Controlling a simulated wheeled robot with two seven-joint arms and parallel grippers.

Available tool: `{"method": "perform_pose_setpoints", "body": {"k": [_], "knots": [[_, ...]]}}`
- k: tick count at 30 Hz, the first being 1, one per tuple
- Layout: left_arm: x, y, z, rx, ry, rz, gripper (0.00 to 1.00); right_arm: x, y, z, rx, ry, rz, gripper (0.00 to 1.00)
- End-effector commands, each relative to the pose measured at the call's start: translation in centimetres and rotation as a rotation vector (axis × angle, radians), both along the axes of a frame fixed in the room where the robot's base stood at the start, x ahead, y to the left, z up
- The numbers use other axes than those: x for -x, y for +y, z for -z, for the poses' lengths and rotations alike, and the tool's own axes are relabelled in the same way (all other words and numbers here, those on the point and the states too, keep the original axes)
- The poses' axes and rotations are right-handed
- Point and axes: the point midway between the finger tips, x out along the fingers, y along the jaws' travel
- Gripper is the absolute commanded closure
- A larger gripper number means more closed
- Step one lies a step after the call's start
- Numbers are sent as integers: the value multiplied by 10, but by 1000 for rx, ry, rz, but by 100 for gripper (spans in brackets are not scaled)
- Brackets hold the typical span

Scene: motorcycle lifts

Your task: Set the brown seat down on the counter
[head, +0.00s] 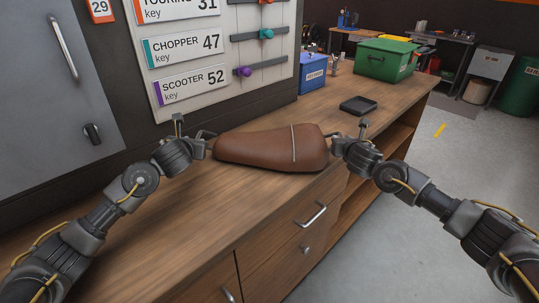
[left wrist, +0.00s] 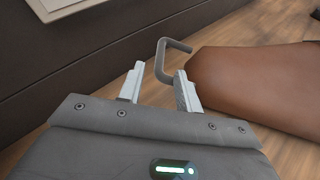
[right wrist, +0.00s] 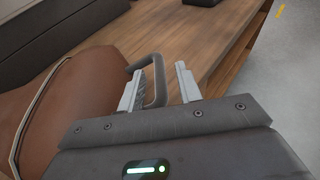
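The brown seat (head: 270,148) lies flat on the wooden counter (head: 200,220), close to its front edge, and appears to rest on it. A grey loop handle sticks out at each end. My left gripper (head: 207,142) is at the seat's left end. In the left wrist view its fingers (left wrist: 160,88) are apart, with the left handle (left wrist: 174,45) partly between them, near the right finger. My right gripper (head: 340,144) is at the right end. In the right wrist view its fingers (right wrist: 158,85) are apart, with the right handle (right wrist: 154,75) between them, near the left finger.
A black tray (head: 358,105) lies on the counter beyond the seat. A blue bin (head: 312,74) and a green bin (head: 386,60) stand farther back. A key board (head: 200,50) is on the wall behind. The counter left of the seat is clear.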

Motion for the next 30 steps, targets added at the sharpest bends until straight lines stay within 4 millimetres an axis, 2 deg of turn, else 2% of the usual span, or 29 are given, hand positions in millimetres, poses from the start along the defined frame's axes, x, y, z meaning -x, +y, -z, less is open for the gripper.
{"method": "perform_pose_setpoints", "body": {"k": [9, 15, 21, 30], "knots": [[0, 0, 0, 0, 0, 0, 66, 60, 0, -18, 1, 0, -3, 66], [0, 0, 0, 0, 0, 0, 66, 86, 0, -26, -1, 0, -2, 66], [0, 0, 0, 0, 0, 0, 66, 95, 0, -29, 1, 0, -1, 66], [0, 0, -2, 0, -1, 0, 66, 95, 0, -31, 1, 0, 0, 66]]}}
